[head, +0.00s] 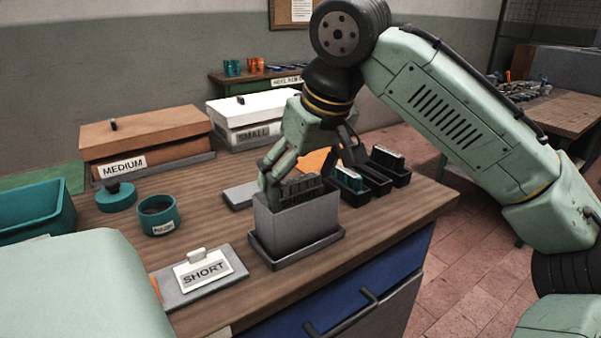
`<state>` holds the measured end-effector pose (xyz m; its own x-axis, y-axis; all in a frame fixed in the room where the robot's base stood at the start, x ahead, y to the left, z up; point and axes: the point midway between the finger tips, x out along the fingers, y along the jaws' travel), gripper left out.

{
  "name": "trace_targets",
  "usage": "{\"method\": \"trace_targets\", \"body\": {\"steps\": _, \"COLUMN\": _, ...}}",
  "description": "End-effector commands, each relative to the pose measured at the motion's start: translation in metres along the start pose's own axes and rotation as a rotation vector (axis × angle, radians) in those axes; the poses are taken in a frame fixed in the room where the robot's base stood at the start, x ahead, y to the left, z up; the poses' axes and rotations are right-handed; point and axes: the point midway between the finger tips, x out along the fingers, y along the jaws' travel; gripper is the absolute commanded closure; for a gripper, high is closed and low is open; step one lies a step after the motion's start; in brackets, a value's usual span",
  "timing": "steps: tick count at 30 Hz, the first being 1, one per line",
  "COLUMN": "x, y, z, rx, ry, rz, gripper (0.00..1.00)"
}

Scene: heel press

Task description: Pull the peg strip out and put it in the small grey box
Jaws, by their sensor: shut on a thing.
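The small grey box (291,232) stands open on a dark tray near the front right of the table. A dark peg strip (303,193) with a toothed top and faint lettering shows at the box's mouth. Its lower part is hidden by the front wall, so I cannot tell whether it touches the bottom. My gripper (300,177) points down over the box and is shut on the peg strip. One finger is at the box's left end; the other is partly hidden behind the strip and my wrist.
Black holders, some with teal strips (386,158), stand close right of the box. A lid marked SHORT (201,273) lies front left. A teal cup (158,215), a teal bin (32,212), and MEDIUM (145,140) and SMALL (262,106) boxes stand further left and back.

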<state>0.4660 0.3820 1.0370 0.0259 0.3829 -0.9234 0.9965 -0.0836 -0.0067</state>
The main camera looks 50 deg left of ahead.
Motion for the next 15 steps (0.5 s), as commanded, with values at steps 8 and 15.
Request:
{"method": "trace_targets", "body": {"steps": 8, "x": 0.009, "y": 0.000, "z": 0.004, "rx": 0.000, "ry": 0.000, "rz": 0.001, "gripper": 0.45}}
{"method": "trace_targets", "body": {"steps": 15, "x": 0.015, "y": 0.000, "z": 0.006, "rx": 0.000, "ry": 0.000, "rz": 0.000, "gripper": 0.45}}
